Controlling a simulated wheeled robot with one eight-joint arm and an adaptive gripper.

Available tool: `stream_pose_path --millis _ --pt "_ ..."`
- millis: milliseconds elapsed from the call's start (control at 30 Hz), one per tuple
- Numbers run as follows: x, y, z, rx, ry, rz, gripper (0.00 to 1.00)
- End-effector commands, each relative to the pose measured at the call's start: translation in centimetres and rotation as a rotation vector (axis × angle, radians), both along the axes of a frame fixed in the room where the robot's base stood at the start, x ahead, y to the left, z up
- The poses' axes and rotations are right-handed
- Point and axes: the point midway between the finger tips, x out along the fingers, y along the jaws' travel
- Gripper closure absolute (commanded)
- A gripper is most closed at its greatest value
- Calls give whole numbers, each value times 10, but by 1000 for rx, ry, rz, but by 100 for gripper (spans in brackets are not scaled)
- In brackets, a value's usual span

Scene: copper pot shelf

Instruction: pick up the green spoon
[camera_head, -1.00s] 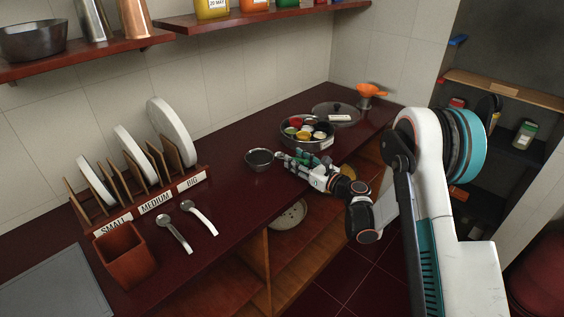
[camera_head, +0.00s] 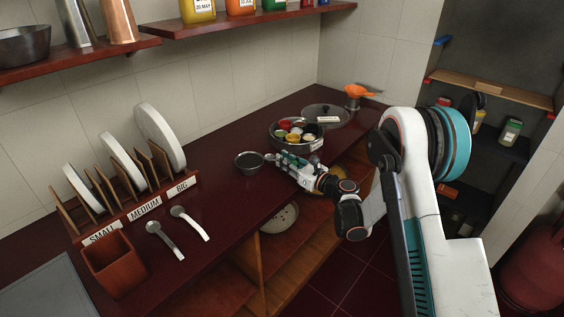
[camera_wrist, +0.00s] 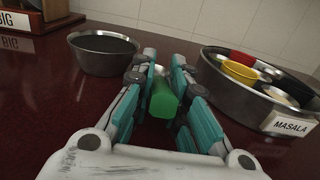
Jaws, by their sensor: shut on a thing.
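The green spoon (camera_wrist: 163,100) is between the two teal-padded fingers of my gripper (camera_wrist: 165,78) in the wrist view. Its green handle end points toward the camera; its far part is mostly hidden by the fingers. My gripper (camera_head: 272,158) is shut on it, low over the dark red counter, between a small metal bowl (camera_head: 249,162) and the round masala tin (camera_head: 297,138). In the head view the spoon cannot be made out clearly.
In the wrist view the bowl (camera_wrist: 103,54) is close on the left and the masala tin (camera_wrist: 235,88) close on the right. Two metal spoons (camera_head: 166,240) lie by a brown square holder (camera_head: 113,265). A plate rack (camera_head: 130,215) stands at the left.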

Motion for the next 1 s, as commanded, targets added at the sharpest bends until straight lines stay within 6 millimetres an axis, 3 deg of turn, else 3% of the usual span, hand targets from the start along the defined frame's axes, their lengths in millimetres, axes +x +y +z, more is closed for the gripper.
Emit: stream_pose_path --millis 267,700,1000 --pt "0 0 42 0 0 0 100" --pt "0 0 157 0 0 0 100" --pt "0 0 193 0 0 0 100"
